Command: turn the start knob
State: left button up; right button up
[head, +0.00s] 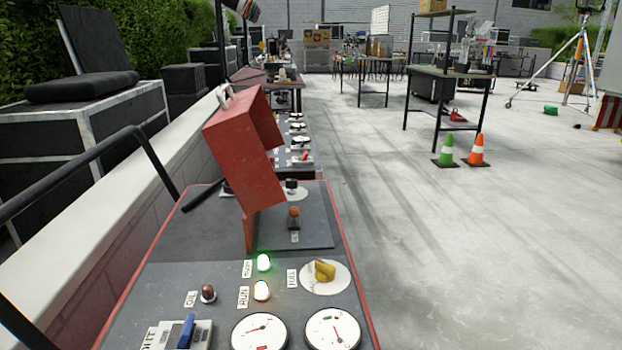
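A control panel (180,245) with a red edge stands in front of me in the head view. A yellow knob (323,270) sits on a white disc at the panel's right side. A black knob (291,186) on another white disc stands farther back. I cannot tell from the small labels which one is the start knob. A red box-like cover (236,145) with a pale handle stands raised and tilted over the back part. An orange-topped switch (293,213) is beside the cover. Neither of my grippers is in view.
A green lamp (263,262) and a whitish lamp (261,291) are lit, near a dark brown-red lamp (208,293). Two dial gauges (333,330) and a blue lever (187,332) are in front. Black bars cross the left side. Open floor (480,260) lies to the right, with two cones (476,150).

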aim_at(292, 184)
jog(key=l+u, duration=0.3)
jog(key=l, duration=0.55)
jog(key=l+u, duration=0.35)
jog(key=l, duration=0.2)
jog(key=k+l+u, duration=0.1)
jog(key=l+u, duration=0.2)
jog(key=l, duration=0.2)
jog(key=l+u, duration=0.3)
jog(key=l, duration=0.25)
jog(key=l+u, duration=0.25)
jog(key=l, duration=0.35)
jog(key=l+u, duration=0.3)
jog(key=l, duration=0.85)
jog(key=l+u, duration=0.35)
jog(key=l, duration=0.8)
